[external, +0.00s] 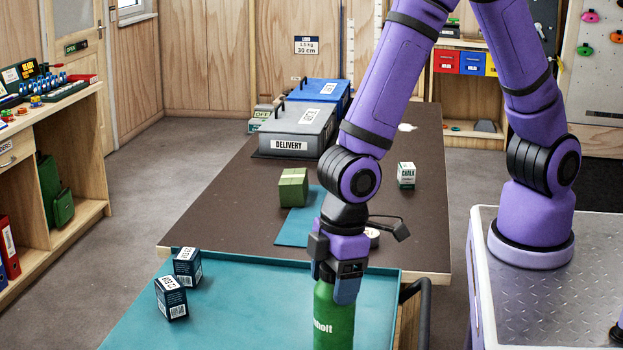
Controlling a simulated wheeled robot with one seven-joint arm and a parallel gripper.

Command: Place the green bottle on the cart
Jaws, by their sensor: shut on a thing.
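The green bottle (333,318) with white lettering is upright in the external view, at the bottom centre. My gripper (337,288) is shut on its top from above. The cart (235,305) has a teal top with a raised rim and a dark handle at its right side. The bottle is over the cart's right part. Its lower end is cut off by the picture edge, so I cannot tell whether it touches the cart.
Two dark boxes (172,298) stand on the cart's left part. Behind it, a brown table (228,208) holds a green block (293,187), a chalk box (406,175), a blue mat (297,229) and a grey delivery box (297,128). The cart's middle is clear.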

